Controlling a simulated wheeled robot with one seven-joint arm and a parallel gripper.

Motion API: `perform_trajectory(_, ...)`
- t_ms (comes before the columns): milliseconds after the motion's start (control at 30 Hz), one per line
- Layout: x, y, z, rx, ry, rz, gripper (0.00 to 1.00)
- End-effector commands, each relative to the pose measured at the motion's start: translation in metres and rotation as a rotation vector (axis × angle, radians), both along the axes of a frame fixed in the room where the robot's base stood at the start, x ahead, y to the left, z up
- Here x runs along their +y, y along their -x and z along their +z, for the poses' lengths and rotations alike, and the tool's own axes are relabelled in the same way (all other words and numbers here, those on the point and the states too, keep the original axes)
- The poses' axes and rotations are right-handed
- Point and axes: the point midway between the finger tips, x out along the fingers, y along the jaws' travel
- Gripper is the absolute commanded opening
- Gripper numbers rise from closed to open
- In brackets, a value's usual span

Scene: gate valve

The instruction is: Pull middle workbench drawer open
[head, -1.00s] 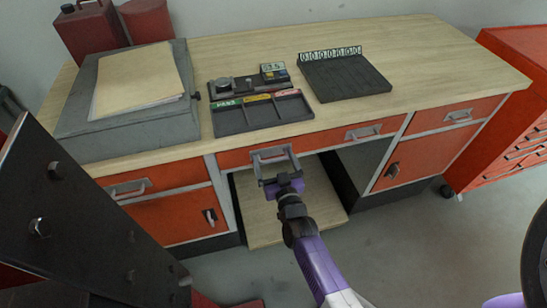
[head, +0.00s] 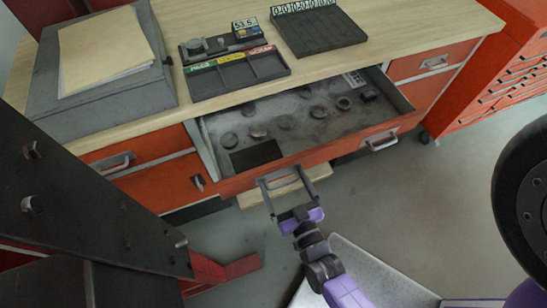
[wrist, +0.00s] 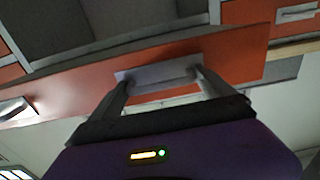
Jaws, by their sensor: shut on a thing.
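The middle workbench drawer (head: 235,183) stands pulled well out, its grey interior open to view with several small dark round parts inside. Its orange front carries two metal handles. My gripper (head: 290,184) is shut on the left handle (head: 281,183) of this drawer. In the wrist view, the two fingers (wrist: 162,84) sit at either end of the pale handle (wrist: 155,75) on the orange drawer front (wrist: 245,52). The exact finger contact is too dim to make out.
The workbench top (head: 205,108) holds a grey box with a folder (head: 115,50), a label tray (head: 237,72) and a black tray (head: 318,33). A dark panel (head: 80,180) stands close at left. An orange cabinet (head: 515,75) is at right. Grey floor lies in front.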

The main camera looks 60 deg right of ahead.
Motion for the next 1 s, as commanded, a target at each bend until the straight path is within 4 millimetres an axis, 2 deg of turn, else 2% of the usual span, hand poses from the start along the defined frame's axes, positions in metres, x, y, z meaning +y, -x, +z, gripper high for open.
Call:
perform_trajectory(33, 0.004, 0.013, -0.001, 0.001, 0.0, -0.009, 0.19)
perform_trajectory(100, 0.012, 0.026, -0.001, 0.001, 0.0, -0.009, 0.19)
perform_trajectory(400, 0.035, 0.061, 0.0, -0.002, 0.0, -0.011, 0.19)
perform_trajectory(633, 0.041, 0.071, 0.0, -0.003, 0.001, -0.013, 0.19)
perform_trajectory(967, 0.041, 0.071, 0.001, -0.005, 0.0, -0.014, 0.19)
perform_trajectory(1000, 0.041, 0.071, 0.001, -0.005, 0.0, -0.014, 0.94)
